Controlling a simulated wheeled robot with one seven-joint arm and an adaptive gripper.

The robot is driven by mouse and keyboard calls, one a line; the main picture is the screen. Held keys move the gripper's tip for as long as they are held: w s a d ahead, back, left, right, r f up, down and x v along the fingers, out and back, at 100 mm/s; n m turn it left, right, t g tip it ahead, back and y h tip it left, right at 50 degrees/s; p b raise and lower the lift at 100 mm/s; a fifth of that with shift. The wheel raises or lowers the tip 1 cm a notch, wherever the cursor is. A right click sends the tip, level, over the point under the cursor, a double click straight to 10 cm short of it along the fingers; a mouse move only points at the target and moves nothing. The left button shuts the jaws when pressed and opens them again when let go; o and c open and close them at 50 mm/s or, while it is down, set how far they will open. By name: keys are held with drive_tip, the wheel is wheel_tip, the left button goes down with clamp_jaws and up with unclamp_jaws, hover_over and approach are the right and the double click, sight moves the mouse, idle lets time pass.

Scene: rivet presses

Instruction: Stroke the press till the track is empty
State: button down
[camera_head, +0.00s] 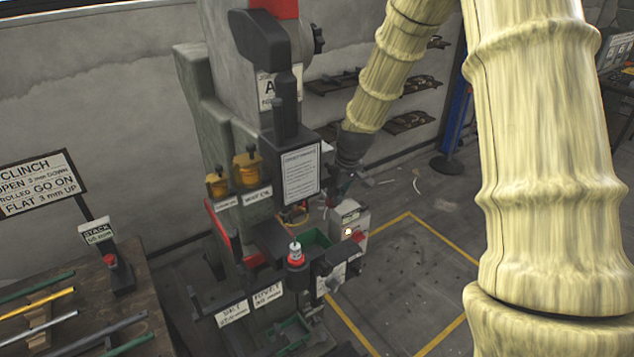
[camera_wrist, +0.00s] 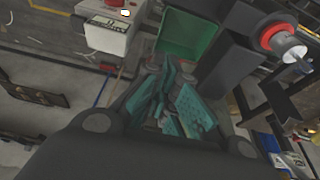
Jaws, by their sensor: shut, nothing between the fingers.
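The press (camera_head: 225,100), a tall grey-green machine marked "A", stands in the middle of the head view. Its red-ringed post with a silver tip (camera_head: 295,257) stands at the front; the post also shows at upper right in the wrist view (camera_wrist: 284,42). My gripper (camera_head: 335,196) is at the press's right side, behind the placard, partly hidden in the head view. In the wrist view my gripper (camera_wrist: 172,98) has its fingers together with nothing held. A grey control box (camera_head: 350,232) with a lit button and a red one is below it. I cannot make out the track or its contents.
A green bin (camera_head: 314,243) sits behind the post. Two yellow cups (camera_head: 247,167) stand on the press's left shelf. Yellow-lined floor (camera_head: 400,275) is open to the right.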

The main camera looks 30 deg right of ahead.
drive_tip(key=shift+f, duration=0.9)
drive_tip(key=shift+s+f+b, duration=0.1)
drive_tip(key=shift+b, duration=0.2)
